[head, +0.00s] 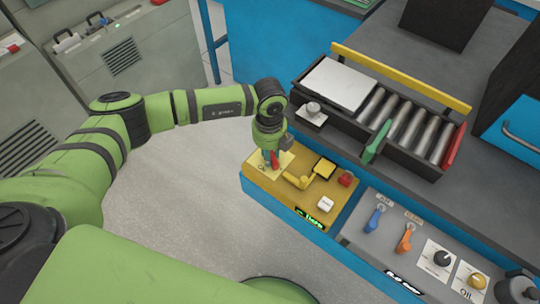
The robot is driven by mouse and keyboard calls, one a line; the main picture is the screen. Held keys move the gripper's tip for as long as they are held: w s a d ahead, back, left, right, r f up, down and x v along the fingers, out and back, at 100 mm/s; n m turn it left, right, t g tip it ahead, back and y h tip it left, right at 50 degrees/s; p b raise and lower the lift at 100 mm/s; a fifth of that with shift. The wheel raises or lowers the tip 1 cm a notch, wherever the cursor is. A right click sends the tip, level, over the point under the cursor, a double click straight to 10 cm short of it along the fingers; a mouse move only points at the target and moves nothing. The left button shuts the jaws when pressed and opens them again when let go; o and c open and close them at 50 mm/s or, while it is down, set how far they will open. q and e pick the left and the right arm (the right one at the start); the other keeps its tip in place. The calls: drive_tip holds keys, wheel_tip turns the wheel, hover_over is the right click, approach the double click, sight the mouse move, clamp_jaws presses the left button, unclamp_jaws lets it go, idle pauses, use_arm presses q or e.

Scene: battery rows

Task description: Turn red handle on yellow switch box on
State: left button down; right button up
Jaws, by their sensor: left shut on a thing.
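The yellow switch box (285,197) sits at the front left corner of the blue-edged bench. Its red handle (275,159) stands up from a pale yellow plate (257,163) on the box's left part. My left arm comes in from the left, and my left gripper (269,156) points down at the plate. It is shut on the red handle, and its fingers hide part of it. My right gripper is not in view.
On the box's right are a yellow lever (299,181), a red button (346,179) and a white button (325,204). A grey panel with blue (374,220) and orange (405,240) handles lies to the right. A roller conveyor (400,115) stands behind. Open floor (190,225) lies left.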

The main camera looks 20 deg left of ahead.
use_arm(q)
drive_tip(key=m+b, duration=0.1)
drive_tip(key=m, duration=0.1)
drive_tip(key=m+b, duration=0.3)
drive_tip(key=m, duration=0.1)
drive_tip(key=shift+w+a+f+b, duration=0.15)
drive_tip(key=shift+f+b, duration=0.1)
drive_tip(key=shift+b, duration=0.15)
drive_tip(key=m+b, duration=0.2)
drive_tip(key=m, duration=0.1)
drive_tip(key=shift+r+b, duration=0.1)
drive_tip(key=shift+b, duration=0.2)
drive_tip(key=shift+r+m+b, duration=0.1)
drive_tip(key=shift+m+b, duration=0.6)
drive_tip(key=shift+m, duration=0.5)
drive_tip(key=c, duration=1)
unclamp_jaws()
drive_tip(key=shift+r, duration=0.1)
